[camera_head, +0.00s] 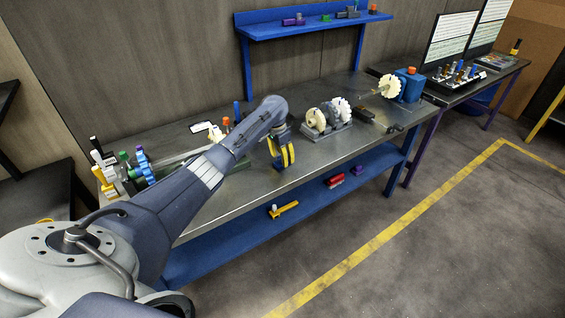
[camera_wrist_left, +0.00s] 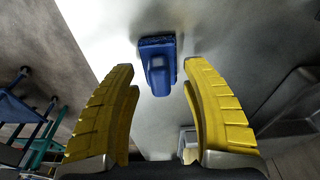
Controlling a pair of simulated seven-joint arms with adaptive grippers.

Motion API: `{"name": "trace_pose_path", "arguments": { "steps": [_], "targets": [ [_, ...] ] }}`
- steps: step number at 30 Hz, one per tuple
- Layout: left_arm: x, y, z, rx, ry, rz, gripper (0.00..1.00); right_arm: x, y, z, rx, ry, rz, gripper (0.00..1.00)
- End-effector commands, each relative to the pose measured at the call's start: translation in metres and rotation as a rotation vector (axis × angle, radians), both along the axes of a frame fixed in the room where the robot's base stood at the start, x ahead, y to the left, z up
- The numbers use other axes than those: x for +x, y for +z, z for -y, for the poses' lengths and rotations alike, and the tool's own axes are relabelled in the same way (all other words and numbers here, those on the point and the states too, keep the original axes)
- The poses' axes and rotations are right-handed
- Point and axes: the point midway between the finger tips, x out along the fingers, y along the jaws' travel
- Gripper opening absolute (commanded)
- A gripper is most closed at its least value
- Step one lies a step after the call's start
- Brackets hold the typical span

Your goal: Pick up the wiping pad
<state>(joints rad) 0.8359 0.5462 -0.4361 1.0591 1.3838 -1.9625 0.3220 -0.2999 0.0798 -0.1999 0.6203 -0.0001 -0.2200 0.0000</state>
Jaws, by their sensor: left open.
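The wiping pad appears to be the blue block with a raised grip (camera_wrist_left: 158,66), lying on the bright metal table top in the left wrist view. It is near the upper middle, in line with the gap between my fingers, and nothing grips it. I cannot make it out in the head view, where my arm may hide it. My left gripper (camera_head: 282,158) has yellow fingers and points down over the table's front part. In the left wrist view it is open and empty, with a finger on each side of the gap. My right gripper is not in view.
On the metal table (camera_head: 235,190), a pale gear assembly (camera_head: 326,118) stands right of my gripper. A blue unit (camera_head: 410,85) with a pale gear is farther right. Coloured tools (camera_head: 125,170) stand at the left end. A blue shelf (camera_head: 310,28) hangs behind.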

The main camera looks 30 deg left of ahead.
Motion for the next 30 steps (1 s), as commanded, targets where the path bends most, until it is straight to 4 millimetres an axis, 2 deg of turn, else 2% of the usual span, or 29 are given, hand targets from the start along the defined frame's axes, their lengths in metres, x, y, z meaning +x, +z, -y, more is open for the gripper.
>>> {"name": "trace_pose_path", "arguments": {
  "steps": [4, 13, 25, 30],
  "targets": [
    [0.0011, -0.0087, 0.0, 0.0, 0.001, 0.0, 0.47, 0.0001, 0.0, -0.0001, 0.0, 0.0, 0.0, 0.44],
    [0.0014, -0.0101, 0.0001, 0.001, 0.0, 0.0, 0.48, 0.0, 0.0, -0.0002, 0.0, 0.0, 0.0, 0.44],
    [0.0014, -0.0099, 0.0001, 0.001, 0.0, 0.0, 0.02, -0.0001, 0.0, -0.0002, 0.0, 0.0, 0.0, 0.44],
    [0.0014, -0.0098, 0.0002, 0.001, 0.0, 0.0, 0.0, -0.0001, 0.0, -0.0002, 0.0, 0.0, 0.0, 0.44]
  ]
}}
